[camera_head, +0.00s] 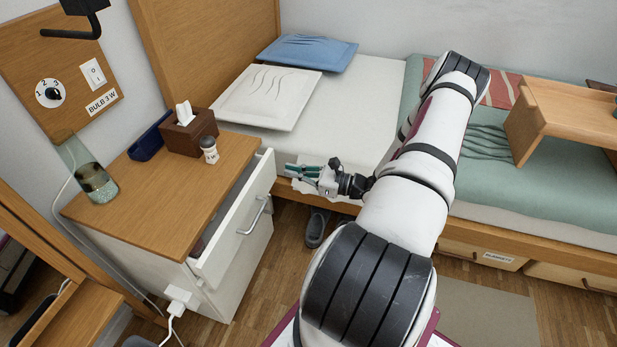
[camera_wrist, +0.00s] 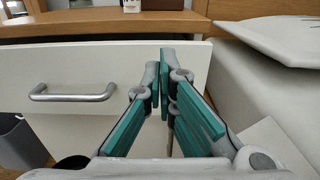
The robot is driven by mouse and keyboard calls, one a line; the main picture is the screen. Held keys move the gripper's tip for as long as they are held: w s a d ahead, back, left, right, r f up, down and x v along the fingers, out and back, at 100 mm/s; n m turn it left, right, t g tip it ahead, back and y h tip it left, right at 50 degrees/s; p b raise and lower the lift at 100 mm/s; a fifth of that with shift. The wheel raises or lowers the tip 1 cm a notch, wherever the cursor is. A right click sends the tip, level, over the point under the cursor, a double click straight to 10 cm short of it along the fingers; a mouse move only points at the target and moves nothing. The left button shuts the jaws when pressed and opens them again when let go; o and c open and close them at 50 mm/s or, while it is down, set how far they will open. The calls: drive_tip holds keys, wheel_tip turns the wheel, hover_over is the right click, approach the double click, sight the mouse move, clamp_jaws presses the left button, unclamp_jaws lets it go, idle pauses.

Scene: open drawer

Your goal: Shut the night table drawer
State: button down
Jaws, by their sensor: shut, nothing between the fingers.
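The night table (camera_head: 165,180) has a wooden top and white body, at the left in the head view. Its upper drawer (camera_head: 232,222) is pulled out, with a white front and a curved metal handle (camera_head: 254,215). In the wrist view the drawer front (camera_wrist: 62,62) fills the left and middle, with its handle (camera_wrist: 73,92) at left. My gripper (camera_head: 290,170) is shut and empty, to the right of the drawer's far end, by the bed edge. In the wrist view its teal fingertips (camera_wrist: 165,62) meet before the right part of the drawer front. I cannot tell whether they touch it.
A tissue box (camera_head: 190,132), a small white bottle (camera_head: 209,150), a blue tray (camera_head: 150,138) and a glass vase (camera_head: 97,184) stand on the night table. The bed (camera_head: 375,95) with pillows lies behind my gripper. Grey shoes (camera_head: 317,228) are on the floor below.

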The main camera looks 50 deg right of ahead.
sight(264, 166)
drive_tip(key=b+x, duration=0.1)
drive_tip(key=x, duration=0.5)
drive_tip(key=shift+b, duration=0.3)
drive_tip(key=shift+w, duration=0.1)
drive_tip(key=shift+p+x, duration=0.35)
drive_tip(key=shift+x, duration=1)
